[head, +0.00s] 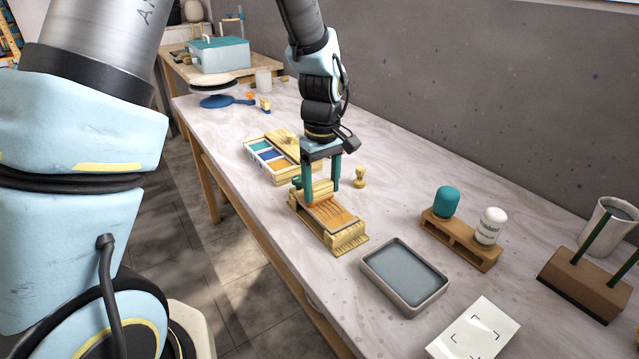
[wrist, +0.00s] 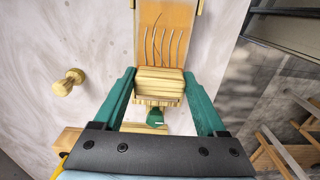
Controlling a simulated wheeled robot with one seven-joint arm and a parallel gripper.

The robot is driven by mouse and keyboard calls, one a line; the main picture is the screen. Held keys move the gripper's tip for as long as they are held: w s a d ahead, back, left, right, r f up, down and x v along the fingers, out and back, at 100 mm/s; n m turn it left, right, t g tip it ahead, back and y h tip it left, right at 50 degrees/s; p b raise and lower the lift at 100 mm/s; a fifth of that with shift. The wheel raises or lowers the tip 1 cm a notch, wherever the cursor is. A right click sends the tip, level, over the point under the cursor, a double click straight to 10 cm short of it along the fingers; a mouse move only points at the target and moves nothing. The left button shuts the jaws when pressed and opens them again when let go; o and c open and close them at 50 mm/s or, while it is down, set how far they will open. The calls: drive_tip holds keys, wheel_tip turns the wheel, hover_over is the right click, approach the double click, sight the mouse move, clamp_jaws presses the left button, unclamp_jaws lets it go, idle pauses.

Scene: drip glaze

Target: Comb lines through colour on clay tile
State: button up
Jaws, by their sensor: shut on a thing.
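My gripper (head: 321,180) is shut on a pale wooden block (wrist: 158,82), which looks like the comb, between its teal fingers. It also shows in the wrist view (wrist: 160,76). The block sits over the near end of an orange-coloured tile (wrist: 166,38), and its underside is hidden. Several dark, wavy lines run along the tile beyond the block. The tile shows in the head view (head: 334,214) inside a wooden holder (head: 341,241). A small teal knob (wrist: 154,118) shows behind the block.
A compartmented wooden box (head: 259,160) with colours stands behind the holder. A grey tray (head: 404,277) lies in front. A wooden rack (head: 460,239) holds a teal and a white piece.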

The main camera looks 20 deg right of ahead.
drive_tip(key=shift+s, duration=0.25)
drive_tip(key=shift+s, duration=0.15)
drive_tip(key=shift+s+d, duration=0.2)
drive_tip(key=shift+s, duration=0.4)
drive_tip(key=shift+s, duration=0.15)
drive_tip(key=shift+s+d, duration=0.15)
drive_tip(key=shift+s, duration=0.4)
drive_tip(key=shift+s, duration=0.2)
idle(0.4)
drive_tip(key=shift+s+d+p, duration=0.15)
drive_tip(key=shift+s+p, duration=0.2)
drive_tip(key=shift+s, duration=0.2)
drive_tip(key=shift+s, duration=0.2)
drive_tip(key=shift+s+d, duration=0.1)
drive_tip(key=shift+s, duration=0.45)
